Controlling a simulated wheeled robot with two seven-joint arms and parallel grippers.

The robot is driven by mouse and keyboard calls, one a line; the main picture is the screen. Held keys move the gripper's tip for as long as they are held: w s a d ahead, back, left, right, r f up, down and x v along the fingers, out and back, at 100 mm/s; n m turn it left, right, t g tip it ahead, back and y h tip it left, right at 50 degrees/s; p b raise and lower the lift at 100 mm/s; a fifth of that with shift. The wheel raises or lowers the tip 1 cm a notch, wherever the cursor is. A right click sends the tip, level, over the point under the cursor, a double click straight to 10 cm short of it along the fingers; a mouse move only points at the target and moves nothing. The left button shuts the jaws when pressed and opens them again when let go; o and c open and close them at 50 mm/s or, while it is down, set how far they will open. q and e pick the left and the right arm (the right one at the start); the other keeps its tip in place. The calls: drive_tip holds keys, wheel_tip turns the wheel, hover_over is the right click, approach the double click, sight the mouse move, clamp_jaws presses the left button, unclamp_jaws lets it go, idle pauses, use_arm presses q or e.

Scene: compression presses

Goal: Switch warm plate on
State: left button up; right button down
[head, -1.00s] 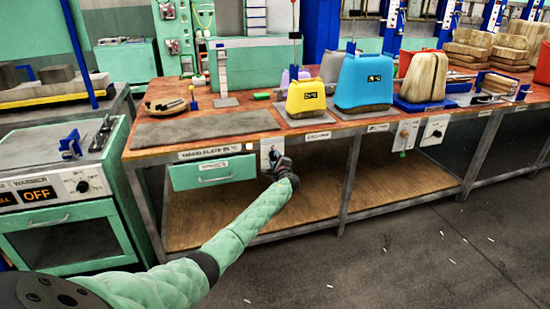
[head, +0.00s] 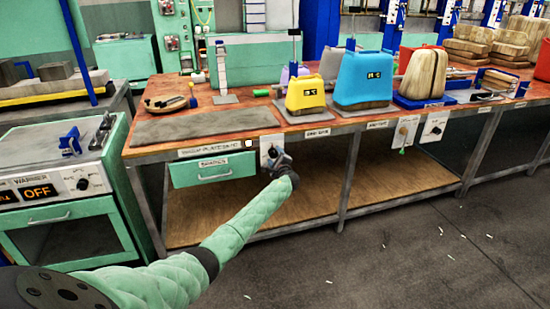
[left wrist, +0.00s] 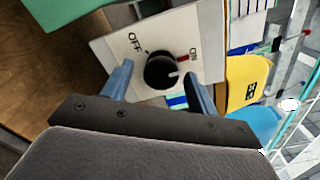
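The warm plate (head: 205,126) is a flat dark grey slab on the left of the wooden bench top. Its switch panel (head: 265,146) hangs on the bench's front edge, beside the green drawer. In the left wrist view, the panel (left wrist: 110,48) carries a round black knob (left wrist: 160,71) between the words OFF and ON. The knob's white mark faces the ON side, a little below a red tick. My left gripper (head: 274,158) is at the panel; in the wrist view its fingers (left wrist: 157,88) stand apart on either side of the knob. Contact is unclear. My right gripper is out of view.
A green drawer (head: 212,170) is left of the panel. A green warmer oven (head: 62,215) reading OFF stands at left. The grey floor in front is clear apart from small scraps.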

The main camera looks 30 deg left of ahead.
use_arm(q)
drive_tip(key=v, duration=0.7)
drive_tip(key=shift+s+d, duration=0.25)
drive_tip(key=shift+d, duration=0.05)
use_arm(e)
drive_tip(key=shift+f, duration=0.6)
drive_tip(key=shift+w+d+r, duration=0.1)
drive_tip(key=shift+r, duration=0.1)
